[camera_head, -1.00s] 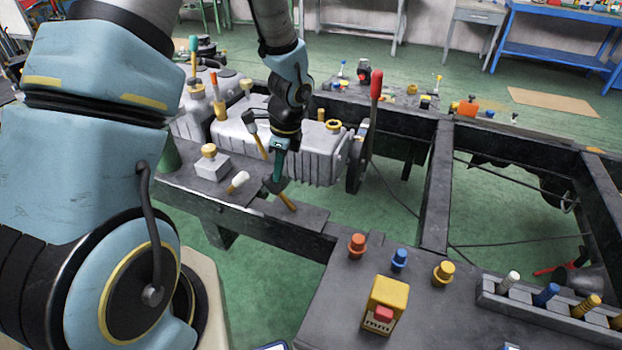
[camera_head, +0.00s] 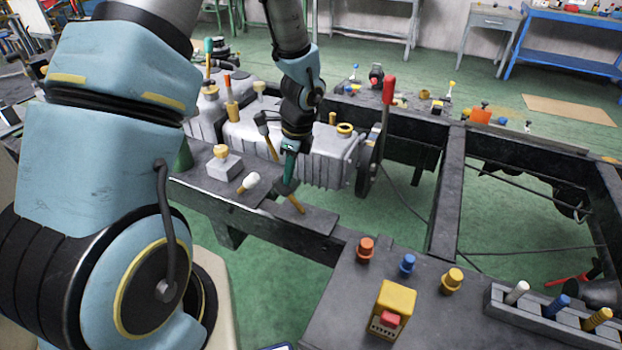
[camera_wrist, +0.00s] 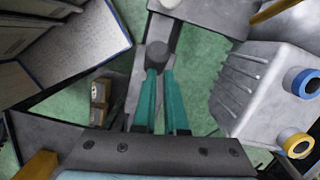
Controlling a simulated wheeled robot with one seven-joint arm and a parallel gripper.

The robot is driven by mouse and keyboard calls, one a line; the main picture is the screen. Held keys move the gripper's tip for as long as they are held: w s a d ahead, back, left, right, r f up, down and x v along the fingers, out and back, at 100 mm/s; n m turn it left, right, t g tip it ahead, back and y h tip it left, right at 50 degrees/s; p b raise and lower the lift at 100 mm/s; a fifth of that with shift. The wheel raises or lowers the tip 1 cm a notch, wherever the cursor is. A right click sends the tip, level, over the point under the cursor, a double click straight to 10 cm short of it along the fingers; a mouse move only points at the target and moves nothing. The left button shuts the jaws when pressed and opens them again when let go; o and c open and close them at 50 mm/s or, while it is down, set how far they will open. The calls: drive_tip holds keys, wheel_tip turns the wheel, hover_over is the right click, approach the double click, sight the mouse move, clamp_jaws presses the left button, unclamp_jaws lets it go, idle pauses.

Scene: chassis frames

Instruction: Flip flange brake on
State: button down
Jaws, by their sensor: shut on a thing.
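My gripper (camera_head: 286,182) reaches down to a lever beside the grey gearbox housing (camera_head: 290,150), low over the dark chassis rail. In the wrist view its two teal fingers (camera_wrist: 159,72) are shut on the round dark knob (camera_wrist: 157,50) of this lever. A yellow stem (camera_head: 294,203) shows just below the fingertips in the head view. I take this lever for the flange brake, but no label shows. The fingers hide part of the knob in the head view.
A black-headed lever with a yellow stem (camera_head: 269,141) stands close behind my gripper. A white-knobbed lever (camera_head: 249,182) and a yellow-topped block (camera_head: 223,162) are to its left. A tall red-handled lever (camera_head: 388,92) stands at the right. Open floor shows within the frame.

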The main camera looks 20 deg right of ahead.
wheel_tip(320, 180, up, 12)
drive_tip(key=w, duration=0.2)
drive_tip(key=shift+a+f+p, duration=0.15)
drive_tip(key=shift+f+p, duration=0.1)
drive_tip(key=shift+p, duration=0.05)
